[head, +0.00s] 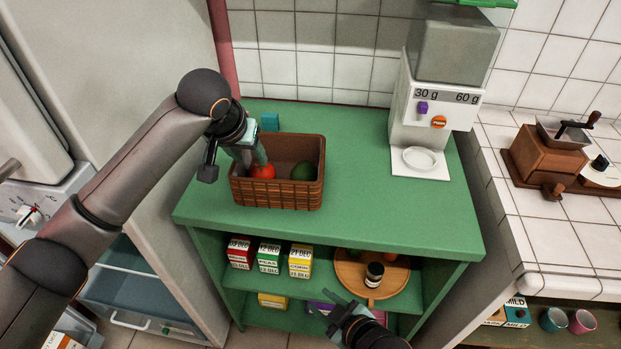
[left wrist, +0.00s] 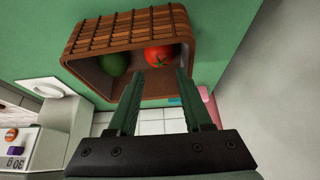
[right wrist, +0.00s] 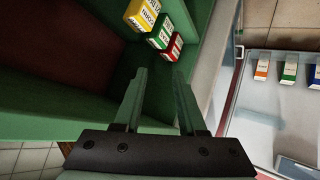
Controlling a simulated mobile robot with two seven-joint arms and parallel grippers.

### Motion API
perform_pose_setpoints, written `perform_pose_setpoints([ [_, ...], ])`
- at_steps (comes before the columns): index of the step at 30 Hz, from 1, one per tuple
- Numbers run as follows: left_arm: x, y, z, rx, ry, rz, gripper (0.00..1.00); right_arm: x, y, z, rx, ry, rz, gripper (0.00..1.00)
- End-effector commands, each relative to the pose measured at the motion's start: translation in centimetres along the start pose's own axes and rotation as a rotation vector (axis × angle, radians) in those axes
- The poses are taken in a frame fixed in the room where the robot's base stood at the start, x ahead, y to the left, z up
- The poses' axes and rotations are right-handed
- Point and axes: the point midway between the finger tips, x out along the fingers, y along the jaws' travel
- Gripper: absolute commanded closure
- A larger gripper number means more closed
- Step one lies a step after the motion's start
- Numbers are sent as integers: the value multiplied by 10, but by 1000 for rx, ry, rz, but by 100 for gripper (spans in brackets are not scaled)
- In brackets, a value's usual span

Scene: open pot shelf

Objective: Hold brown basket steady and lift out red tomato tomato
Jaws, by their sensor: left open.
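The brown basket (head: 276,194) stands on the green shelf top; it also shows in the left wrist view (left wrist: 122,35). The red tomato (head: 263,172) lies in its left part, and it shows in the left wrist view (left wrist: 159,56). A dark green fruit (head: 303,171) lies in the right part. My left gripper (head: 262,160) is open at the basket's left part, above and beside the tomato, with nothing between its fingers in the left wrist view. My right gripper (right wrist: 158,75) is open and empty, low in front of the lower shelves, away from the basket.
A grey and white dispenser (head: 420,130) stands right of the basket. A small teal block (head: 270,122) sits behind it. Several labelled cartons (head: 269,255) and a round wooden tray (head: 350,277) are on the shelf below.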

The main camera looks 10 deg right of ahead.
Motion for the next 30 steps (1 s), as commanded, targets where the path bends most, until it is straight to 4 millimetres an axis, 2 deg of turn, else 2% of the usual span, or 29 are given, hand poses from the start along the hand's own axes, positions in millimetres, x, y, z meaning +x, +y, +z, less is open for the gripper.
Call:
perform_pose_setpoints([
  [1, 0, 0, 0, 0, 0, 0, 50, 5, 2, -26, -110, 27, -5, 60],
  [3, 0, 0, 0, 0, 0, 1, 50, 9, 2, -53, -265, 48, -10, 60],
  [9, 0, 0, 0, 0, 0, 1, 50, 11, 1, -122, -738, 90, 13, 60],
  [12, 0, 0, 0, 0, 1, 1, 50, 8, 2, -148, -993, 85, 42, 60],
  [17, 0, 0, 0, 0, 1, 1, 50, 2, 13, -178, -1403, 16, 105, 60],
  [20, 0, 0, 0, 0, 1, 1, 50, -3, 28, -190, -1646, -80, 144, 60],
  [24, 0, 0, 0, 0, 1, 1, 50, -14, 60, -202, -1944, -276, 187, 60],
  [30, 0, 0, 0, 0, 1, 1, 50, -38, 105, -213, -2220, -582, 205, 60],
])
